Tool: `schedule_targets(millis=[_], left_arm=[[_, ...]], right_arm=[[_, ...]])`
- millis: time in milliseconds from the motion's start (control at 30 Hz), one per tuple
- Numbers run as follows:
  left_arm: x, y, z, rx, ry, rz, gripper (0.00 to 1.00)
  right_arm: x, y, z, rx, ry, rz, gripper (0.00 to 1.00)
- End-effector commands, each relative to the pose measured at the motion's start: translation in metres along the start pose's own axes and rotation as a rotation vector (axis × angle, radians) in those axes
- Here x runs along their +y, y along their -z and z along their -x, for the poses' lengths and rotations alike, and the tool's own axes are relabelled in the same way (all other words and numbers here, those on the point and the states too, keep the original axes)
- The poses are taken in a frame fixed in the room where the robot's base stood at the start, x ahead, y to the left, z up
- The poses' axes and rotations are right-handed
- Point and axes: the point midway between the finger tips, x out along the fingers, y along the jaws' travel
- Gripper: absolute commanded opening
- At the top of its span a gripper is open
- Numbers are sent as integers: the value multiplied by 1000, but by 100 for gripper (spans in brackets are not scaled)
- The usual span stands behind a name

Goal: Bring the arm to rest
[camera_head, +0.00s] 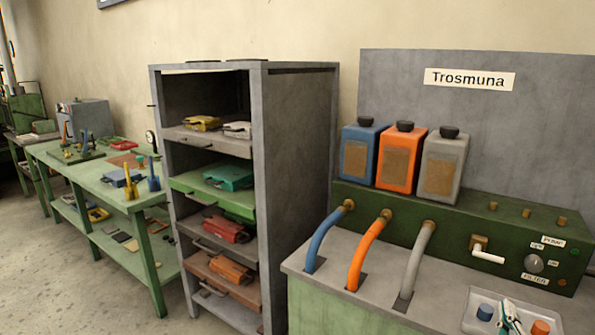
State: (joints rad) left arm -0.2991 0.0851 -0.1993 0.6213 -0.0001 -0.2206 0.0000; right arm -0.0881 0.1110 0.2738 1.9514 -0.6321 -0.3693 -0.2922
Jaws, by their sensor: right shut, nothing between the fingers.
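My right gripper (509,318) shows small at the bottom edge of the head view, right of the middle. It is over or in front of a pale tray (478,327) on the grey bench top, and I cannot tell whether it touches the tray. Its fingers are shut and appear empty. The rest of my right arm is cut off by the frame edge. A blue round piece (485,312) is to its left and an orange one (540,327) to its right, both in the tray. My left gripper is not in view.
The bench (340,295) has blue, orange and grey hoses rising from its top to a green panel (465,225), with three capped containers (405,160) above. A grey shelf unit (295,150) stands left of it. Farther left is a green table (110,185) with tools. Floor shows at lower left.

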Motion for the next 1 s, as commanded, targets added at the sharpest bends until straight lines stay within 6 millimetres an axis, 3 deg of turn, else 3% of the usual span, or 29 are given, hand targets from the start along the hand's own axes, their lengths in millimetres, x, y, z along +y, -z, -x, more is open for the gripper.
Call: schedule_targets(millis=[267, 467, 567, 667, 800, 1000], left_arm=[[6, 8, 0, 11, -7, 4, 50], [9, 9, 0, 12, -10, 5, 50], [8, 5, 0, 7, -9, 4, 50], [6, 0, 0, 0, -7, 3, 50], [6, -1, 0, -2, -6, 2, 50], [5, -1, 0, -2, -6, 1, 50]], right_arm=[[-35, -13, 30, -97, 120, -107, 0], [-78, -25, 73, -217, 273, -216, 0], [-105, -31, 105, -296, 375, -275, 0], [-136, -35, 149, -393, 505, -335, 0], [-173, -38, 223, -539, 699, -399, 0], [-197, -36, 304, -688, 896, -432, 0]])
